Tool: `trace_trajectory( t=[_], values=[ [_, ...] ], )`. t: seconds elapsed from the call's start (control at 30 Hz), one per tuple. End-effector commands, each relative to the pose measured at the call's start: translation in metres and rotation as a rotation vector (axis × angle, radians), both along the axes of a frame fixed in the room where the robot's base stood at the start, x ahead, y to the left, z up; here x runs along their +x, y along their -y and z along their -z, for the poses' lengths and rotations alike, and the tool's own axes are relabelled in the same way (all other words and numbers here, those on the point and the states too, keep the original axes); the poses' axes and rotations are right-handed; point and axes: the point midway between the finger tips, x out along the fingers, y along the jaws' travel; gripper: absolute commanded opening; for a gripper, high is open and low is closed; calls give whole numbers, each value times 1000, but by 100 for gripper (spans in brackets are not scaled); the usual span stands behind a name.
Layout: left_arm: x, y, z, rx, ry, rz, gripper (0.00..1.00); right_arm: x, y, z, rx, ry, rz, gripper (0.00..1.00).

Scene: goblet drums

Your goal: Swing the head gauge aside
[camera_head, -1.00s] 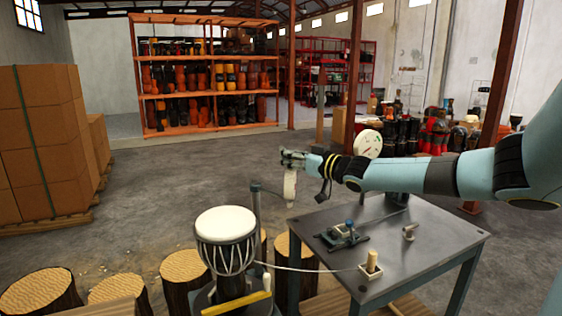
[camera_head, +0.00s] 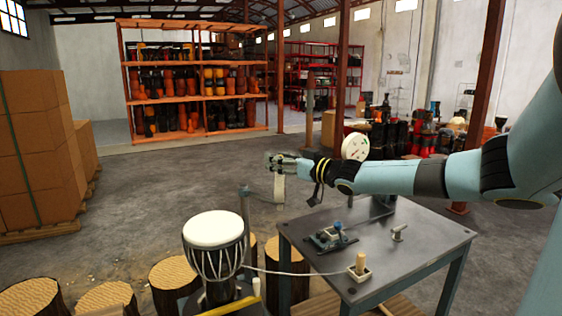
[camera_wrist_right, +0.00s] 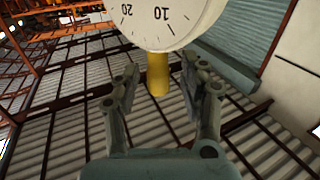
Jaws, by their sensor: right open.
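The head gauge (camera_head: 279,189) shows nearly edge-on in the head view, white and round, above and right of the drum (camera_head: 214,230). A grey post (camera_head: 245,205) stands to its left. My right gripper (camera_head: 272,160) is just above the gauge. In the right wrist view the gauge dial (camera_wrist_right: 163,17) fills the top, with numbers 10 and 20. Its yellow stem (camera_wrist_right: 157,74) stands between the fingers of my open right gripper (camera_wrist_right: 158,88), with gaps on both sides. My left gripper is not in view.
A second round dial (camera_head: 355,146) stands behind my right arm. Several log stools (camera_head: 105,298) surround the drum.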

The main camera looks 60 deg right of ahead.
Motion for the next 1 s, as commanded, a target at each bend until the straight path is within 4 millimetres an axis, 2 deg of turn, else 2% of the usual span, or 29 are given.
trace_trajectory(
  t=[0.17, 0.37, 1.0],
  values=[
    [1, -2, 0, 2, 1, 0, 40, -2, 0, -1, -2, 1, -2, 44],
    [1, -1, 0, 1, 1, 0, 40, -18, -2, 0, -2, -1, -5, 44],
    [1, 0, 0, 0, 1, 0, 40, -103, -8, 1, -4, -8, -6, 44]
  ],
)
